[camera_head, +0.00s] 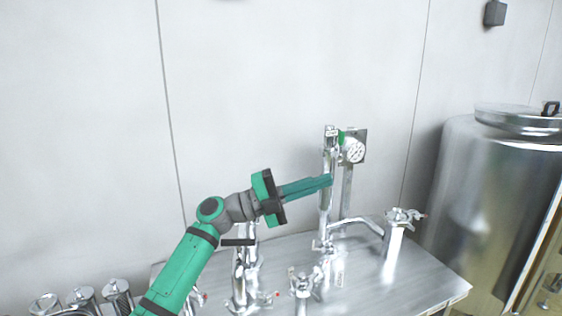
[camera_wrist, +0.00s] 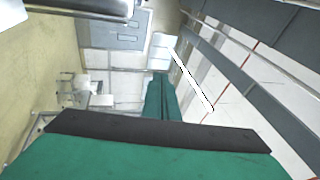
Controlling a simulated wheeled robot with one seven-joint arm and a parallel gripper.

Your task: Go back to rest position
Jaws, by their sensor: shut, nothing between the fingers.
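My gripper (camera_head: 328,181) is at the end of my green arm, raised above a metal table in the head view. Its green fingers point right and lie together, with nothing between them. The fingertips appear in front of or beside a vertical metal pipe with a gauge; I cannot tell whether they touch it. In the wrist view the shut fingers (camera_wrist: 161,85) point away from the camera into open room, with nothing held.
The metal table (camera_head: 425,283) bears several pipes and valves. A round gauge (camera_head: 354,150) sits near the fingertips. A large steel tank (camera_head: 490,190) stands at right. Several metal canisters (camera_head: 84,298) are at lower left. The wall (camera_head: 290,70) above is mostly bare.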

